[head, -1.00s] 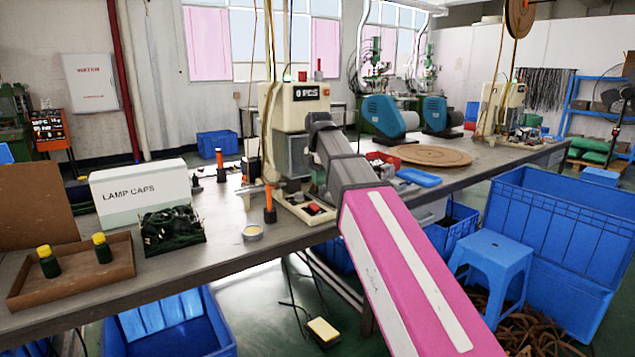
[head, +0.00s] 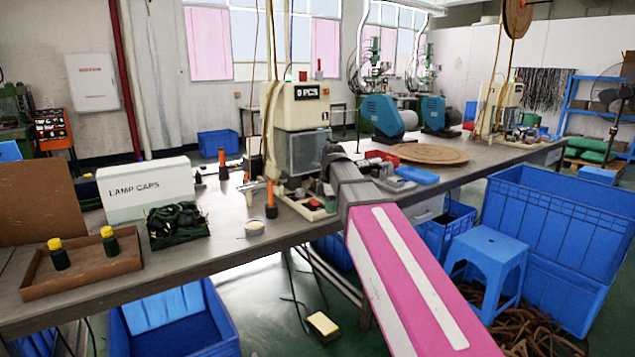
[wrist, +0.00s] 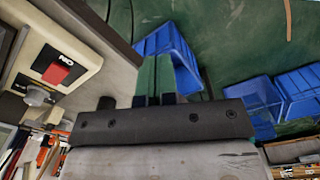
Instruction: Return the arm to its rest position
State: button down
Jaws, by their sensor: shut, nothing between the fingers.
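My arm (head: 400,265), pink with a white stripe and grey joints, reaches from the lower right of the head view to the front of the cream moulding machine (head: 297,105). Its far end is low, just right of the machine's clear window. My gripper is hidden behind the arm links in the head view. In the wrist view my gripper (wrist: 156,60) shows two green fingers close together, shut and empty. Beyond them are the green floor and a blue crate (wrist: 168,45). The machine's panel with a red button (wrist: 56,73) is at the left there.
The workbench (head: 225,235) holds a LAMP CAPS box (head: 145,188), a bin of dark parts (head: 177,226) and a brown tray (head: 85,273) with two yellow-capped bottles. A blue stool (head: 487,255) and large blue crates (head: 550,215) stand at right.

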jog(key=s+d+f+m, duration=0.5)
jog(key=f+m, duration=0.1)
jog(key=f, duration=0.4)
jog(key=s+d+f+m, duration=0.4)
jog(key=f+m, duration=0.3)
jog(key=f, duration=0.3)
jog(key=s+d+f+m, duration=0.5)
jog(key=s+f+m, duration=0.1)
jog(key=f, duration=0.4)
jog(key=shift+d+f+m, duration=0.3)
jog(key=shift+m, duration=0.1)
